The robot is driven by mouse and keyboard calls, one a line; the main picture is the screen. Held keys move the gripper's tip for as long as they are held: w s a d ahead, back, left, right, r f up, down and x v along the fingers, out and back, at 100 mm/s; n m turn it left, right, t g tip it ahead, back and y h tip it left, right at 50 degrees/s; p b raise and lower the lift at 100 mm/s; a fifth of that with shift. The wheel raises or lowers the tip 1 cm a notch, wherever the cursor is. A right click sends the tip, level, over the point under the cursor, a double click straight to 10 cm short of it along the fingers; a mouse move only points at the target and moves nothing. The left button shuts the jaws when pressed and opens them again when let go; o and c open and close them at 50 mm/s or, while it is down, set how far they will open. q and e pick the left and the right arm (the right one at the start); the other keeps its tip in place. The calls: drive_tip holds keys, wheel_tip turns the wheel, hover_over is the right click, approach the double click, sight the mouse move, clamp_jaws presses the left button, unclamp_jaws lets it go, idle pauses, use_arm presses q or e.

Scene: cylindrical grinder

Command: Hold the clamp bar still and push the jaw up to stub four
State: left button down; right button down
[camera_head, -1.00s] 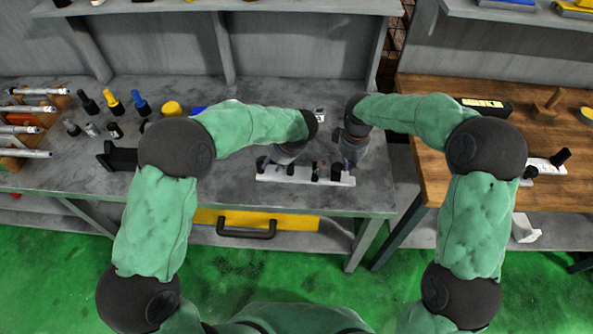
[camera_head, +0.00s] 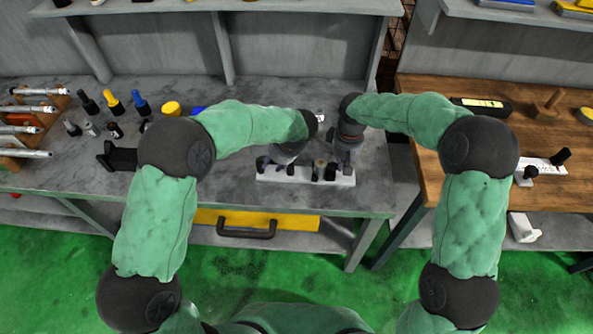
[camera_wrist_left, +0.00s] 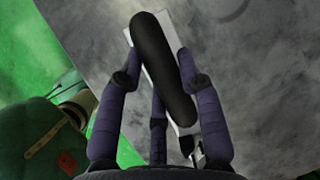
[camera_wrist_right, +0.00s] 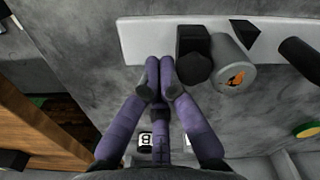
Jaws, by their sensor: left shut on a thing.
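The white clamp bar (camera_head: 300,178) lies on the grey bench near its front edge. It shows in the right wrist view (camera_wrist_right: 140,40) with a black faceted jaw (camera_wrist_right: 194,58) beside a grey cylinder (camera_wrist_right: 233,66) with an orange mark. My left gripper (camera_head: 272,162) is shut around a long black grip (camera_wrist_left: 162,65) over the bar's left part. My right gripper (camera_wrist_right: 160,72) has its fingertips together, empty, beside the black jaw at the bar's right part. Whether they touch the jaw I cannot tell. Stub numbers are not readable.
A black bracket (camera_head: 118,156) and several dark, yellow and blue-topped tools stand on the bench's left. A wooden table (camera_head: 425,150) stands to the right across a gap. The bench surface between bracket and bar is clear.

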use_arm(q)
drive_tip(key=shift+d, duration=0.1)
use_arm(e)
drive_tip(key=shift+a, duration=0.4)
use_arm(q)
drive_tip(key=shift+f, duration=0.1)
use_arm(e)
drive_tip(key=shift+w+d+r, duration=0.1)
drive_tip(key=shift+r, duration=0.75)
drive_tip(key=shift+d+r, duration=0.25)
drive_tip(key=shift+r, duration=1.1)
drive_tip(key=shift+d+r, duration=0.25)
drive_tip(key=shift+r, duration=1.05)
use_arm(q)
drive_tip(key=c, duration=0.7)
unclamp_jaws()
drive_tip(key=shift+c, duration=0.2)
drive_tip(key=shift+r, duration=0.2)
drive_tip(key=v, duration=1.1)
drive_tip(key=shift+r, duration=0.3)
